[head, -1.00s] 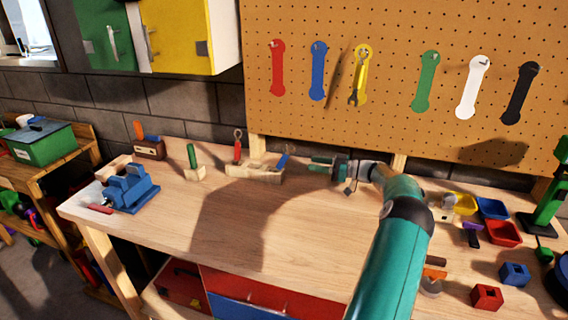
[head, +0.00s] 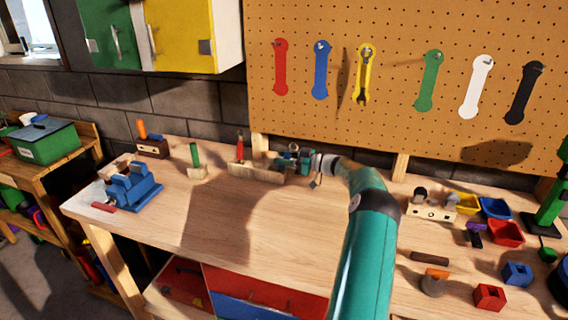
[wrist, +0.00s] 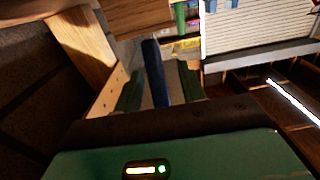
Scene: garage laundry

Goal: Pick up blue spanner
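The blue spanner (wrist: 154,72) stands between the two green fingers of my gripper (wrist: 160,88) in the wrist view. A gap shows on each side of it, so the fingers are open around it. A red-handled tool (head: 240,147) stands in the rack's left part. The blue spanner outline (head: 321,70) on the pegboard is bare.
A yellow spanner (head: 364,80) hangs on the pegboard (head: 400,30). A green-handled tool in a block (head: 196,160) and a blue vise (head: 130,187) stand left of the rack. Coloured bins (head: 505,232) and small blocks lie at the right. The bench middle (head: 260,215) is clear.

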